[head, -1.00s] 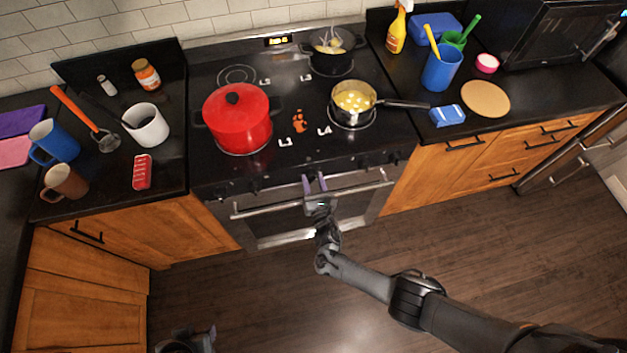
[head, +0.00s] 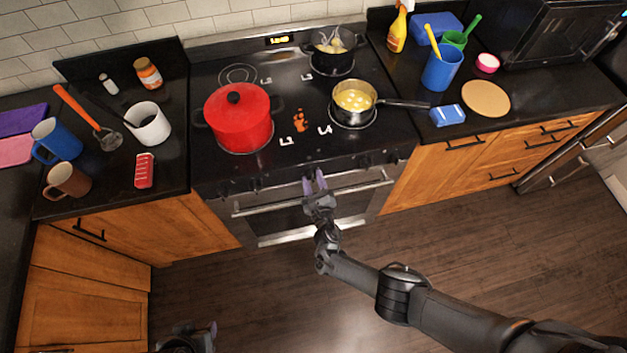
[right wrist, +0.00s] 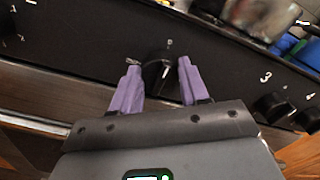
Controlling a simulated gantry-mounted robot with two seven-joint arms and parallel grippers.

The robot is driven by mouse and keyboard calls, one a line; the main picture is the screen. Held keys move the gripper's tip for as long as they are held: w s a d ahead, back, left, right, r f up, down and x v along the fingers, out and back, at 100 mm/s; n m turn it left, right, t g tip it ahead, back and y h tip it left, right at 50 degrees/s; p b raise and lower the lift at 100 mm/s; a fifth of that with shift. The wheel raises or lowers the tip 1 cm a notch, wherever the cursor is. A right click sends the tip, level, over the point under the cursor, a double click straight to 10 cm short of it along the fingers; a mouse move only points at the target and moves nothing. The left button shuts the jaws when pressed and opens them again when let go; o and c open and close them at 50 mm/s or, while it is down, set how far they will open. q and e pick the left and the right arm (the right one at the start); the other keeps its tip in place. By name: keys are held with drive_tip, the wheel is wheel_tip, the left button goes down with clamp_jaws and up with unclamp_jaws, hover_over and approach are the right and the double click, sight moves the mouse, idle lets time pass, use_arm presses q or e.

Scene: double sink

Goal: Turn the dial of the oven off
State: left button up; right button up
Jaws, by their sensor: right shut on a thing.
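The oven (head: 290,222) has a black front panel with dials along it, above a steel door handle. A black oven dial (right wrist: 158,72) with a white pointer mark sits in the middle of the right wrist view, under a small "0" mark. My right gripper (head: 314,181) is at the panel in the head view. Its purple fingers (right wrist: 159,80) stand on either side of this dial in the right wrist view, shut on it. In the head view the fingers hide the dial. My left gripper (head: 198,340) is partly cut off at the bottom edge, away from the oven.
A red pot (head: 238,122) and a steel saucepan (head: 354,100) stand on the stovetop, the saucepan's handle pointing right. Another dial (right wrist: 272,107) sits further right on the panel, by a "3". The oven door handle (head: 350,189) runs just below the gripper. The floor in front is clear.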

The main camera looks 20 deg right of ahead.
drive_tip(key=shift+f, duration=0.1)
idle(0.3)
drive_tip(key=o, duration=0.7)
drive_tip(key=shift+c, duration=0.2)
drive_tip(key=o, duration=0.4)
drive_tip(key=shift+s+p, duration=0.3)
drive_tip(key=shift+s, duration=0.1)
drive_tip(key=s+a+p, duration=0.1)
drive_tip(key=s+p, duration=0.3)
drive_tip(key=s, duration=0.6)
drive_tip(key=shift+a, duration=0.25)
